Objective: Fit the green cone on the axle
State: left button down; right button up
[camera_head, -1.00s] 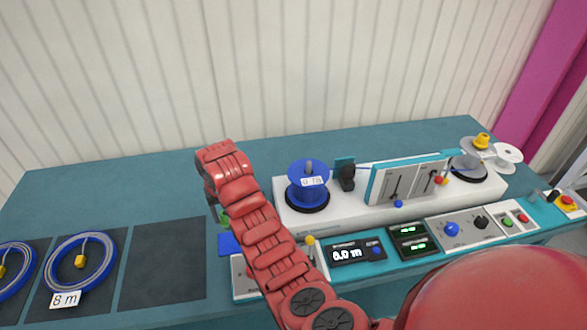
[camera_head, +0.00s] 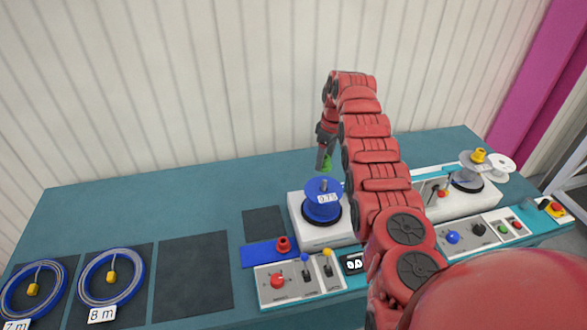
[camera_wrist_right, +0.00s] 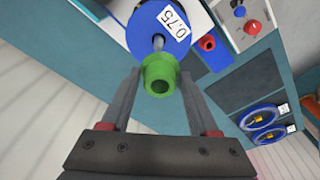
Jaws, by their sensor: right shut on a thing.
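The green cone (camera_wrist_right: 160,75) is held between the two fingers of my right gripper (camera_wrist_right: 158,90) in the right wrist view. In the head view the green cone (camera_head: 327,163) shows small at the tip of my right gripper (camera_head: 325,158), just above the blue reel (camera_head: 322,207). The blue reel (camera_wrist_right: 158,28) bears a 0.75 label, and the grey axle (camera_wrist_right: 158,42) stands up from its middle. In the wrist view the cone lines up close to the axle tip. Whether they touch I cannot tell. My left gripper is not in view.
A red cone (camera_head: 283,244) stands on a blue pad (camera_head: 262,255) left of the white machine base (camera_head: 300,225). Control panels (camera_head: 285,283) line the front. Two blue cable coils (camera_head: 110,277) lie at left. A yellow cone (camera_head: 478,156) is at the far right.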

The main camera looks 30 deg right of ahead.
aim_at(326, 169)
jog(key=shift+s+d+r, duration=0.1)
jog(key=shift+d, duration=0.25)
jog(key=shift+f+p, duration=0.3)
jog(key=shift+f, duration=1.9)
jog(key=shift+f+b, duration=0.1)
jog(key=shift+b, duration=0.4)
jog(key=shift+f, duration=0.15)
jog(key=shift+f+b, duration=0.5)
jog(key=shift+b, duration=0.15)
jog(key=shift+f, duration=0.1)
jog(key=shift+f+b, duration=0.8)
jog(key=shift+f, duration=0.1)
jog(key=shift+f, duration=0.15)
